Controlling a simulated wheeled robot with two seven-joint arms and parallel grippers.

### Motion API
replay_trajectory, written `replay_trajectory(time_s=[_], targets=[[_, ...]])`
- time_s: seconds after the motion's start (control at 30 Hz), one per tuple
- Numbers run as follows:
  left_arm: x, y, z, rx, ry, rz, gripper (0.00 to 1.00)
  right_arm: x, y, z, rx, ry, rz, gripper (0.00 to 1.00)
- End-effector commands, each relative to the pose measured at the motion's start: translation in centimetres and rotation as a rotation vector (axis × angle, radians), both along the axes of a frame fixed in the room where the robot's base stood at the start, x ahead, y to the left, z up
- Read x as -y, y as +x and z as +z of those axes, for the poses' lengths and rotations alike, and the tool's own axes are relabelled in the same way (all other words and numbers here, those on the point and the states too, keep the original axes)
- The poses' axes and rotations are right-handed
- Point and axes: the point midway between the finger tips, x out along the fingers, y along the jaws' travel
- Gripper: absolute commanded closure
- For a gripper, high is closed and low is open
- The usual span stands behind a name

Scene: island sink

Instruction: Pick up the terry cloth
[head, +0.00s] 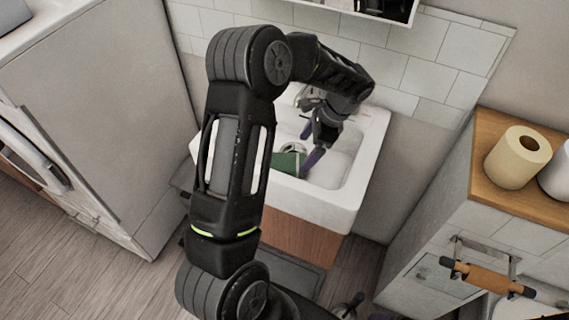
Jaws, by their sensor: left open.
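A green cloth (287,163), which looks like the terry cloth, lies in the white sink (345,205), partly hidden behind my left arm. My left gripper (311,146) reaches down into the sink from above, just right of the cloth. Its purple fingers are apart. I see nothing held between them. I cannot tell whether a finger touches the cloth. A small dark part at the bottom edge may be my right gripper (349,304); too little of it shows to tell its state.
White wall tiles (445,60) and a mirror or cabinet edge (385,8) are behind the sink. A white cabinet (100,110) stands left. At right, a wooden-topped counter (490,135) holds paper rolls (517,160); a wooden roller (485,276) hangs on its side. Floor shows at lower left.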

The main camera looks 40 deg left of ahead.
Motion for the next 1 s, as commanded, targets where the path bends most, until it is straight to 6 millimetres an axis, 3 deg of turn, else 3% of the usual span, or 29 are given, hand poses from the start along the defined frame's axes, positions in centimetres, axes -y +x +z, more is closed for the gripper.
replay_trajectory(time_s=[0.4, 1.0], targets=[[-1.2, -1.3, -4.5, -0.001, -0.002, 0.000, 0.06, 0.0, 0.0, 1.2, -0.001, 0.000, 0.000, 0.10], [-1.2, -1.3, -4.6, 0.000, -0.001, 0.000, 0.06, 0.0, -0.1, 1.2, -0.001, -0.001, 0.000, 0.10]])
